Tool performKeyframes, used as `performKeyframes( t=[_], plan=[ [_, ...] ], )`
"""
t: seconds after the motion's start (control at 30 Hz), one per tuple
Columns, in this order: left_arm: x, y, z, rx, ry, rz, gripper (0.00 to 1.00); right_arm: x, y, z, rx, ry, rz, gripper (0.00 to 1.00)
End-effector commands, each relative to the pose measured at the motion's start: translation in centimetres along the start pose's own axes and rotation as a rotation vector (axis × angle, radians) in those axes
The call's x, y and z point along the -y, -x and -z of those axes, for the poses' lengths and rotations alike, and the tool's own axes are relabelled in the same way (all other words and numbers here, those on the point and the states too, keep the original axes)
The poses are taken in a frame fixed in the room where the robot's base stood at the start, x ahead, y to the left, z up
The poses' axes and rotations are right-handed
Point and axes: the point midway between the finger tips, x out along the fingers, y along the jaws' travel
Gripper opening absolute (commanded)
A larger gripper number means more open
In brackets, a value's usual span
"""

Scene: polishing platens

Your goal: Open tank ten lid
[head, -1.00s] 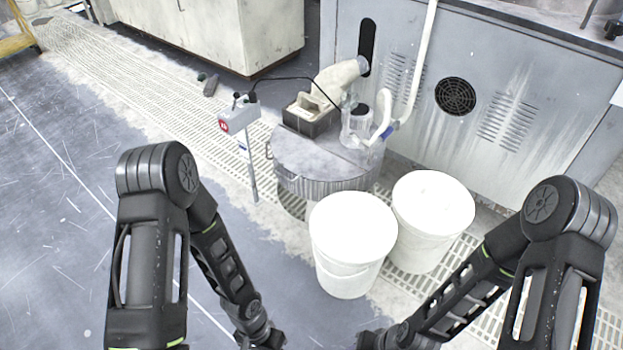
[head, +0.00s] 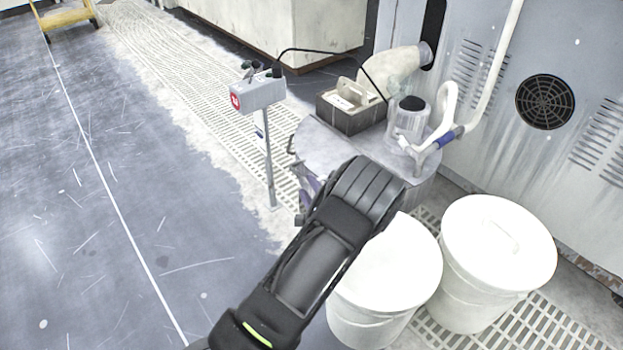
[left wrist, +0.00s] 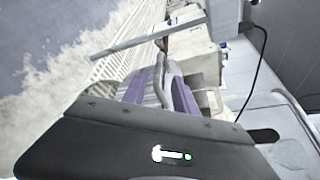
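A round grey tank with a flat lid (head: 325,150) stands left of the machine cabinet in the head view. A small loop handle (head: 291,144) sticks out at the lid's left edge. The lid lies flat. My left gripper (head: 308,184), with purple-grey fingers, is low at the tank's left side, just below the handle; my forearm hides part of it. In the left wrist view the fingers (left wrist: 163,88) point up the picture, close together; I cannot tell whether anything is between them. My right gripper is out of view. No tank number is readable.
A dark box (head: 351,112) and a clear jar (head: 408,122) with a hose sit on the tank's top. A control box on a post (head: 257,94) stands to its left. Two white lidded buckets (head: 392,262) (head: 497,240) stand in front. The floor at left is clear.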

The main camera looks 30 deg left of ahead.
Motion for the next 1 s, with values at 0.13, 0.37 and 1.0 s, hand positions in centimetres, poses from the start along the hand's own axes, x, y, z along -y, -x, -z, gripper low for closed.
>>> performKeyframes(
  t=[0.13,0.37,1.0],
  plan=[
    [-0.1,0.0,0.0,0.000,-0.001,-0.004,0.34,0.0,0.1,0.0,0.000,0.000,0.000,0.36],
    [-0.3,-1.0,0.0,0.001,-0.001,-0.007,0.34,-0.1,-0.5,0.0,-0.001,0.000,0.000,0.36],
    [-0.2,-7.8,0.0,0.000,-0.001,-0.006,0.34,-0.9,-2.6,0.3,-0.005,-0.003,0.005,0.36]
  ],
)
